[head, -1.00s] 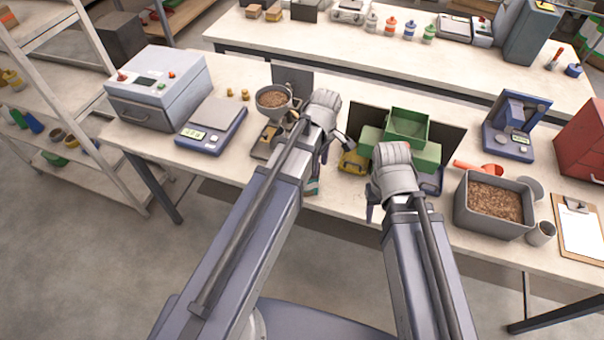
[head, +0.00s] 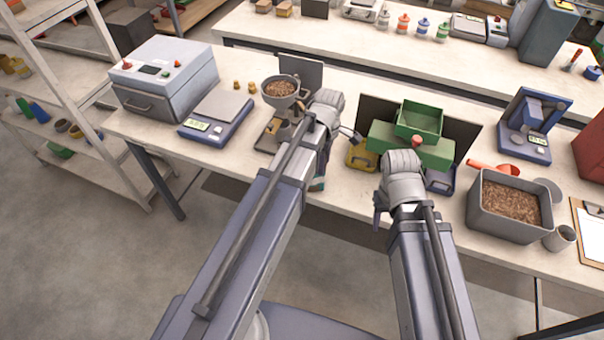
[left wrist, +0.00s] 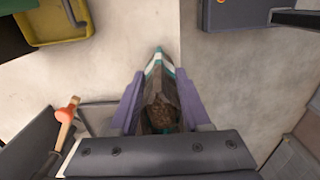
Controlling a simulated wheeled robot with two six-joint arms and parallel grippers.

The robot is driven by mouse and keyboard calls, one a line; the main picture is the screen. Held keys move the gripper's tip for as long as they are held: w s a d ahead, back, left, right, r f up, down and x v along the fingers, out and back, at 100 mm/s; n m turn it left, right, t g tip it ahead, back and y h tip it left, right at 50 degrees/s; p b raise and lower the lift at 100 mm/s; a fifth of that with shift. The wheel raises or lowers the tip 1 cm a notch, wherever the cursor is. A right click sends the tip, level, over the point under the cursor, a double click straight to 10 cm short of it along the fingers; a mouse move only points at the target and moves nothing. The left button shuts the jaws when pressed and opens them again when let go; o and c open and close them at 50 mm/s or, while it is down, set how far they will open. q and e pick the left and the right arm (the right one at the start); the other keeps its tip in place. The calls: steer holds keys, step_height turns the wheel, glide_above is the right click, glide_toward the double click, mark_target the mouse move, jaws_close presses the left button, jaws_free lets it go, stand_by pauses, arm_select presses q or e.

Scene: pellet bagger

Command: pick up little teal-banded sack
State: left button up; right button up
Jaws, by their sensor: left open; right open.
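The little teal-banded sack (left wrist: 158,85) shows in the left wrist view, with teal and white bands and a brown lower part. My left gripper (left wrist: 160,104) is open, with one purple finger on each side of the sack. Whether the fingers touch it I cannot tell. In the head view only a small teal piece of the sack (head: 318,184) shows beside my left arm, which hides the rest. My left gripper (head: 322,165) is mostly hidden there by its own wrist. My right gripper (head: 379,214) is open and empty in front of the table edge, partly hidden by its wrist.
A pellet funnel on a stand (head: 281,90) is just left of my left wrist. A yellow tray (head: 359,156) and a green bin (head: 420,120) stand between and behind the wrists. A grey tub of pellets (head: 507,205) is at right, a scale (head: 216,115) at left.

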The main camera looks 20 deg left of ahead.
arm_select(q)
steer(key=b, duration=0.5)
glide_above(321, 188)
steer(key=shift+w+a+f, duration=0.1)
steer(key=shift+w+f, duration=0.05)
steer(key=shift+f, duration=1.25)
steer(key=shift+w+a+f, duration=0.1)
steer(key=shift+f, duration=1.3)
steer(key=shift+r, duration=0.1)
jaws_close()
